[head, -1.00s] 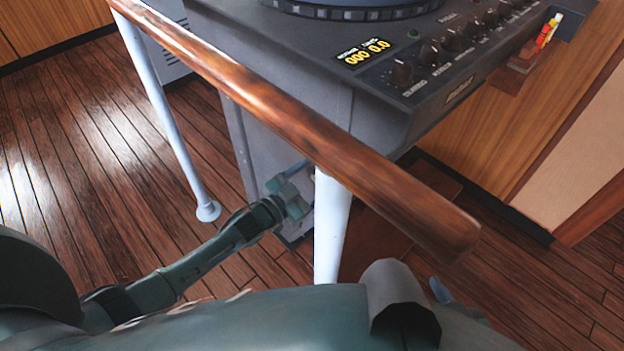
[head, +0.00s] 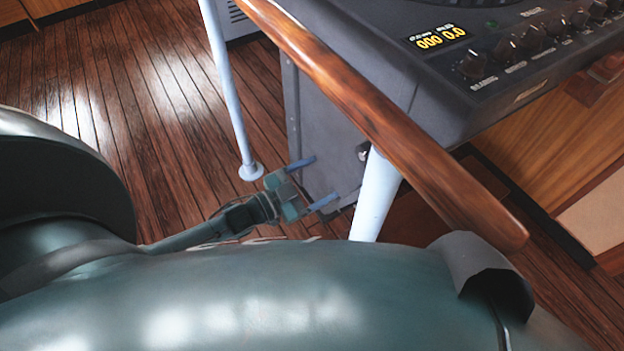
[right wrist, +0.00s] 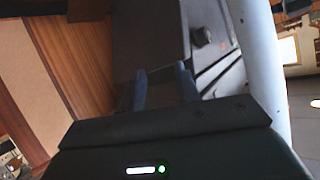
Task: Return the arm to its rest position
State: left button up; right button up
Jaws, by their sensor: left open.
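My left gripper (head: 316,181) is low beside the grey console's side, left of the white rail post. Its two blue fingers are spread apart with nothing between them. Its forearm runs back to the left, partly hidden behind my green body. I cannot tell whether a fingertip touches the console. My right gripper (right wrist: 163,86) shows only in the right wrist view. Its two fingers stand apart and hold nothing. A dark grey panel with a round knob lies beyond them.
A wooden handrail (head: 385,118) on white posts (head: 376,195) crosses in front of the grey console (head: 335,150). A second post (head: 228,95) stands further left. The plank floor (head: 120,90) at left is clear. In the right wrist view, a white post (right wrist: 262,60) rises at right.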

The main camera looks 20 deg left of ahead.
pick_arm(q)
jog(key=shift+s+a, duration=0.3)
jog(key=shift+s, duration=0.15)
